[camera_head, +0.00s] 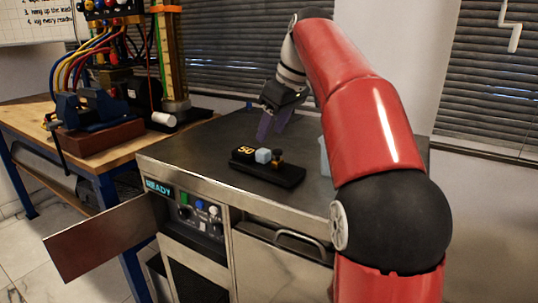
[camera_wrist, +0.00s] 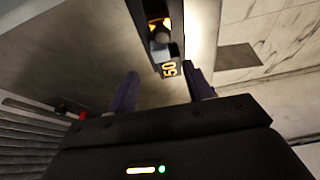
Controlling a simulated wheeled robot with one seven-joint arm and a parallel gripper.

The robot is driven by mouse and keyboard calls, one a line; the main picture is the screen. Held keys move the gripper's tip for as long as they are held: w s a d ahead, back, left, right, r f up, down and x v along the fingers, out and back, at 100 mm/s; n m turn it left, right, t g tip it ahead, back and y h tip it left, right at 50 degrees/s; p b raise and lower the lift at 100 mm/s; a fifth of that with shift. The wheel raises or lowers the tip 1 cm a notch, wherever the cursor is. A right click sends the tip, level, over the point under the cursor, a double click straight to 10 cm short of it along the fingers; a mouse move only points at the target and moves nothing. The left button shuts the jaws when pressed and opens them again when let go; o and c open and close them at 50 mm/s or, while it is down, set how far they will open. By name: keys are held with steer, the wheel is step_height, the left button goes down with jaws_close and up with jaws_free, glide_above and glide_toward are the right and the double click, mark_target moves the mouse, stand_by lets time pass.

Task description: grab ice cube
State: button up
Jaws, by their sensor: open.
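A small pale blue cube (camera_head: 263,156), which looks like the ice cube, sits on a black block (camera_head: 272,174) on the metal cabinet top. It stands between an orange "50" display (camera_head: 245,151) and a dark knob with orange on it (camera_head: 277,157). My gripper (camera_head: 273,125) is open and empty, above and behind the cube, apart from it. In the wrist view the "50" display (camera_wrist: 170,69) shows near the fingertips, with the cube partly seen just beyond it.
A pale blue object (camera_head: 324,157) is mostly hidden behind my arm on the cabinet (camera_head: 195,160). The cabinet's door (camera_head: 103,237) stands open at the front left. A wooden bench (camera_head: 85,160) with a vise and cables is on the left. The cabinet top around the block is mostly clear.

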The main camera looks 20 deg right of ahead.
mark_target(265, 150)
steer(key=x, duration=0.3)
steer(key=b+x, duration=0.1)
steer(key=x, duration=0.1)
steer(key=shift+s+f, duration=0.2)
steer(key=shift+f, duration=0.1)
steer(key=shift+d, duration=0.1)
jaws_close()
steer(key=shift+r, duration=0.1)
